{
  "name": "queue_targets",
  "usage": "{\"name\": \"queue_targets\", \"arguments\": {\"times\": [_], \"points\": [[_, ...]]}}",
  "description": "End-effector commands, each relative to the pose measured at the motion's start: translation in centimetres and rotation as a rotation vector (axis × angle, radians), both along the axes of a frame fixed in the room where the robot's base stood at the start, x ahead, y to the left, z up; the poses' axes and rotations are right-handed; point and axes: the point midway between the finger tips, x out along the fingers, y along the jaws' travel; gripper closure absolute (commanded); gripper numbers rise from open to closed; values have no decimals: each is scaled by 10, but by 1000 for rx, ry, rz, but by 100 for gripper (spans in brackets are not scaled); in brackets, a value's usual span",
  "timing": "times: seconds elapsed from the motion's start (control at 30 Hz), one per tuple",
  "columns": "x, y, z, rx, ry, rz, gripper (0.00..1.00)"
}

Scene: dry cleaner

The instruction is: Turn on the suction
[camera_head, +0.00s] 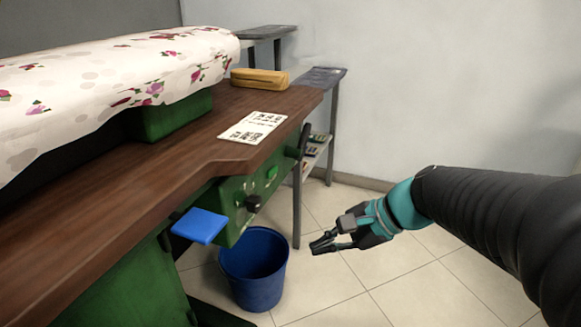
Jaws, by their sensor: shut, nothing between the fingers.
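The ironing table has a green control panel (236,203) on its side under the brown wooden top (150,165). The panel carries a lit-looking green button or switch (271,173) and a black knob (252,203). A black handle or lever (305,140) stands near the table's far right corner. I cannot tell which of these is for suction. My gripper (316,246) is shut and empty. It hangs in the air to the right of the panel and lower than it in the picture, with its fingertips pointing left, apart from the controls.
A blue flat piece (199,225) juts from the table's side. A blue bucket (254,270) stands on the tiled floor below the panel. A flowered padded board (110,85), a printed card (253,127) and a yellow-brown block (260,79) are on the table. Floor at right is free.

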Motion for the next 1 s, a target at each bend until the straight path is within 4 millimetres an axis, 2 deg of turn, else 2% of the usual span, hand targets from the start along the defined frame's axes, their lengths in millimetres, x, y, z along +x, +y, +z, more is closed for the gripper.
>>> {"name": "queue_targets", "arguments": {"times": [0.03,0.23,0.4,0.5,0.7,1.0], "points": [[19,4,-7,94,64,-62,100],[96,4,-7,476,284,-300,100],[155,-15,-10,750,417,-455,100],[179,-28,-11,862,463,-512,100],[199,-40,-12,962,501,-560,100],[199,-40,-12,966,501,-562,100]]}}
